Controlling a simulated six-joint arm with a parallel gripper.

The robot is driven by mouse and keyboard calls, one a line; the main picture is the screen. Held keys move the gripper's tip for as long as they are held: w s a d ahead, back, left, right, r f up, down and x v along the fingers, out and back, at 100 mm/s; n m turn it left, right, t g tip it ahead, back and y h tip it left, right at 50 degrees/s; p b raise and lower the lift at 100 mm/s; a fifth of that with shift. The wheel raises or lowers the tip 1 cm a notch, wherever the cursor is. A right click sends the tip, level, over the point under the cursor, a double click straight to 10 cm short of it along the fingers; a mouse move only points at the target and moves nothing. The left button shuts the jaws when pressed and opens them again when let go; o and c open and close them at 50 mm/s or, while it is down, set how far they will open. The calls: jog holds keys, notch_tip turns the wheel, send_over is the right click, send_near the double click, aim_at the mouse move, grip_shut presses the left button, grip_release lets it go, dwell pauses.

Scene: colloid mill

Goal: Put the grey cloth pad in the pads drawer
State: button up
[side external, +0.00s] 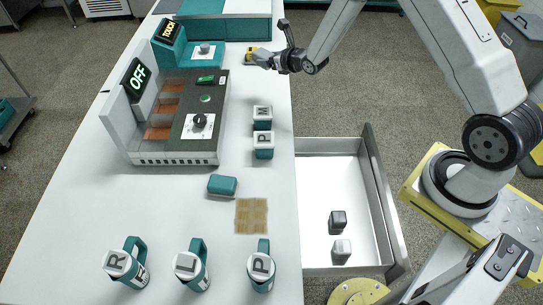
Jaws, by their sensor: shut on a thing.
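My gripper (268,58) is at the far right edge of the white worktop, low over it. It is shut on a small grey thing (261,56) that looks like the grey cloth pad; the fingers partly hide it. A small yellow and dark item (249,56) shows right beside it, and I cannot tell whether they touch. An open drawer (315,164) with a pale inside juts out from the right side of the worktop, far in front of my gripper. A dark grey block (338,221) and a lighter grey block (341,249) are in its near part.
The mill control unit (192,122) with an "OFF" sign stands left. White-topped containers (263,114) and (263,145) line the right edge. A teal block (222,185), a tan mat (251,216) and lettered mugs (261,265) are nearer. The drawer's far part is clear.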

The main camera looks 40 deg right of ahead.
send_over(247, 80)
jog(key=s, duration=0.3)
jog(key=f, duration=0.6)
jog(key=shift+w+a+f, duration=0.1)
jog(key=shift+a+f, duration=0.1)
jog(key=shift+w+d+f, duration=0.2)
jog(key=shift+w+f, duration=1.05)
jog(key=shift+f, duration=0.15)
jog(key=shift+w+f, duration=0.1)
jog(key=shift+f, duration=0.05)
jog(key=shift+w+f, duration=0.1)
jog(key=shift+f, duration=0.05)
jog(key=shift+w+f, duration=0.1)
jog(key=shift+f, duration=1.5)
jog(key=shift+f, duration=0.2)
jog(key=o, duration=1.3)
jog(key=shift+s+r, duration=0.2)
jog(key=shift+r, duration=0.05)
